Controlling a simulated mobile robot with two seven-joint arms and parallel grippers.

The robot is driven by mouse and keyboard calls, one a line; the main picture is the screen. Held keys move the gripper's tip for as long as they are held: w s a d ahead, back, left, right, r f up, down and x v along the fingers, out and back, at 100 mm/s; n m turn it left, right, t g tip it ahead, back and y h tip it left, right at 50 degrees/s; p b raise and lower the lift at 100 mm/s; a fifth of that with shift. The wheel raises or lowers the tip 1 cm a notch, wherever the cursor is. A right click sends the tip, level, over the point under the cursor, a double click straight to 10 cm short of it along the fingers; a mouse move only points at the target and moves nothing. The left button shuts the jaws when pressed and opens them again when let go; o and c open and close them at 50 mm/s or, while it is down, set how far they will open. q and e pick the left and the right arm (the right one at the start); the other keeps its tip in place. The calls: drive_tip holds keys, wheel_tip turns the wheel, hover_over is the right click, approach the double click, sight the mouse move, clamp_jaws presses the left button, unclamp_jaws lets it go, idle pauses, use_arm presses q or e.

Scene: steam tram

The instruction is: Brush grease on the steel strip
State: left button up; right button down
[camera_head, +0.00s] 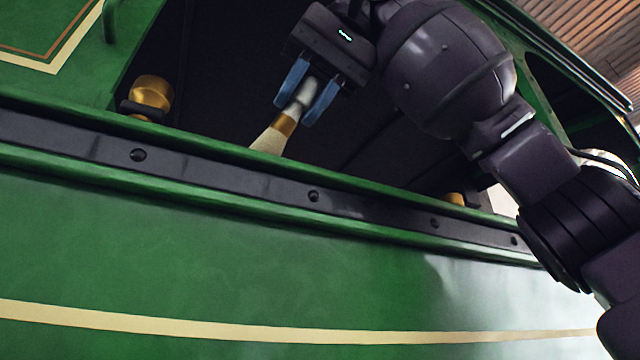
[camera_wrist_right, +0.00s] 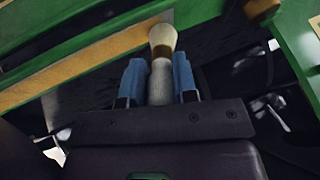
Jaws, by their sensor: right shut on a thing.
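The steel strip (camera_head: 220,168) is a long dark band with bolt heads, running along the green side of the tram below the opening in the head view. My right gripper (camera_head: 306,98) is shut on the brush (camera_head: 272,140), which has a grey handle, a brass-coloured collar and pale bristles. The bristles point down and left, close to the green ledge above the strip; I cannot tell whether they touch it. In the right wrist view the brush (camera_wrist_right: 163,45) stands between the blue finger pads of the gripper (camera_wrist_right: 160,80). My left gripper is not in view.
A brass knob on a dark base (camera_head: 151,95) stands at the left of the opening, just behind the ledge. Another brass piece (camera_head: 455,199) shows at the right, partly hidden. Green posts frame the dark opening. The green panel (camera_head: 250,250) below is smooth and clear.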

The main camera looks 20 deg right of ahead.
drive_tip(key=a, duration=0.4)
drive_tip(key=shift+s, duration=0.1)
idle(0.4)
drive_tip(key=shift+r+p, duration=0.35)
drive_tip(key=shift+r, duration=2.65)
drive_tip(key=shift+r, duration=1.5)
drive_tip(key=shift+d, duration=0.1)
